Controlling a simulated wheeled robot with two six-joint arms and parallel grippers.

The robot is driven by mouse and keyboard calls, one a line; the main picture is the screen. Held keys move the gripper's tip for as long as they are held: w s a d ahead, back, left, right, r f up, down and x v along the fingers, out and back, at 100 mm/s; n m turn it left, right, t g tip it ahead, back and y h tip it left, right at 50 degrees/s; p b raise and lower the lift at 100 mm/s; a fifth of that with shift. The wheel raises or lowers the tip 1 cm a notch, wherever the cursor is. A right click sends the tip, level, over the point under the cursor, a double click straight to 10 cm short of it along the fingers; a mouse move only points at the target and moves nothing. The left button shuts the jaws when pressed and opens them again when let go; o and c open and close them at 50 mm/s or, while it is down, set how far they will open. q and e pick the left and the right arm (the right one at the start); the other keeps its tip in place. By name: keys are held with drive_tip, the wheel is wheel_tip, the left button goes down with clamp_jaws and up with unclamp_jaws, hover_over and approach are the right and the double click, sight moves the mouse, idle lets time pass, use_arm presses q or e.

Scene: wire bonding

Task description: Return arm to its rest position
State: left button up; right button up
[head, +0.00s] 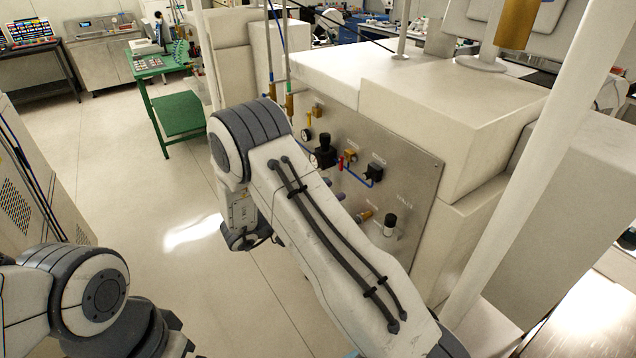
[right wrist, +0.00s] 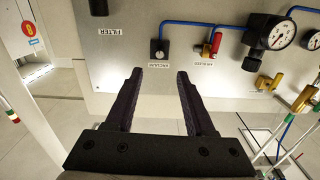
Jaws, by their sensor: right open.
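My right arm (head: 325,235) reaches up from the lower right in the head view, in front of a metal valve panel (head: 415,190). Its wrist part hangs down near the middle, and the fingertips cannot be made out there. In the right wrist view my right gripper (right wrist: 160,74) is open, with two dark fingers apart and nothing between them. The panel also shows there (right wrist: 130,40), upside down, beyond the fingers. My left arm (head: 75,295) shows at the lower left of the head view; its gripper is out of view.
The panel carries a black knob (right wrist: 159,50), a red-handled valve (right wrist: 212,47), a pressure gauge (right wrist: 278,35) and blue tubing. White machine housings (head: 430,95) stand behind and right, with a white post (head: 545,150). A green table (head: 180,113) stands far left. The floor (head: 130,180) left of the arm is clear.

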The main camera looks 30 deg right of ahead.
drive_tip(key=w+a+n+t+y, duration=0.2)
drive_tip(key=w+n+t+y, duration=0.25)
drive_tip(key=w+t, duration=0.2)
drive_tip(key=w+a+n+t+y, duration=0.1)
drive_tip(key=a+n+t+y, duration=0.1)
drive_tip(key=a+n+y, duration=0.55)
drive_tip(key=s+a+f+n+g+y, duration=0.1)
drive_tip(key=s+a+n+g+y, duration=0.25)
drive_tip(key=s, duration=0.75)
drive_tip(key=s+a+n+g+y, duration=0.2)
drive_tip(key=s+n+g+y, duration=0.15)
drive_tip(key=s, duration=0.65)
drive_tip(key=s+a+r+n+g, duration=0.1)
drive_tip(key=s+a+r+n, duration=0.1)
drive_tip(key=s+a, duration=0.4)
drive_tip(key=s+a+r+n+g, duration=0.1)
drive_tip(key=s+a+r+n, duration=0.2)
drive_tip(key=s+a, duration=0.3)
drive_tip(key=shift+s+a+n+g, duration=0.25)
drive_tip(key=shift+s+n+g, duration=0.15)
drive_tip(key=shift+s, duration=0.35)
